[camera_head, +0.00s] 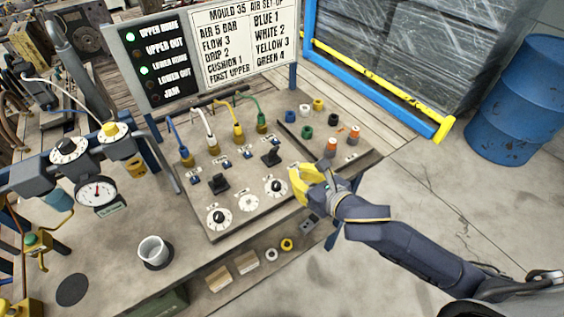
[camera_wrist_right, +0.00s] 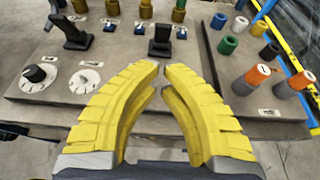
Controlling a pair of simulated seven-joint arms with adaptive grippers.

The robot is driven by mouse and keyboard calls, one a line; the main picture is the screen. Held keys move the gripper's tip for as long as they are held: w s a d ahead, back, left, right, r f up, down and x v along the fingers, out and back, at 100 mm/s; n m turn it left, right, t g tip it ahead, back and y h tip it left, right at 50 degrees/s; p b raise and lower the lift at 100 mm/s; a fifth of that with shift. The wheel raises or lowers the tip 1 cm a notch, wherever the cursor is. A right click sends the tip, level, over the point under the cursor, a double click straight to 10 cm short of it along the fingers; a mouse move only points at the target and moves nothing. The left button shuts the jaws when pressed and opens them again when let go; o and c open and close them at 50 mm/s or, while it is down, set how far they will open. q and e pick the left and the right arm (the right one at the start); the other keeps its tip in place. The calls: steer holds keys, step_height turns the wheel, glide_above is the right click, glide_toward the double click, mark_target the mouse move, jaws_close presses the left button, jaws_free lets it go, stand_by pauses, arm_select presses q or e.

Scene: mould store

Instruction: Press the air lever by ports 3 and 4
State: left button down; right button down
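Two black levers stand on the sloping control panel (camera_head: 235,205). The right-hand lever (camera_head: 270,156) is by the yellow and green hose ports; the left-hand lever (camera_head: 218,183) is by the blue and white ones. In the right wrist view the right-hand lever (camera_wrist_right: 160,40) is just beyond my fingertips and the left-hand lever (camera_wrist_right: 75,36) is further left. My right gripper (camera_head: 298,184) is over the panel's right part, apart from both levers. Its yellow fingers (camera_wrist_right: 162,70) are nearly together with a narrow gap and nothing between them. My left gripper is not in view.
Two dials (camera_head: 219,219) sit at the panel's front. Orange-topped and grey posts (camera_head: 332,146) and coloured caps (camera_head: 306,131) are to the right. A sign board (camera_head: 205,55) stands behind. A white cup (camera_head: 153,251) and a gauge (camera_head: 97,191) are at left.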

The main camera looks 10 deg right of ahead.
mark_target(272, 156)
steer(key=shift+x, duration=4.95)
steer(key=shift+w+a+r, duration=0.1)
steer(key=shift+a, duration=0.05)
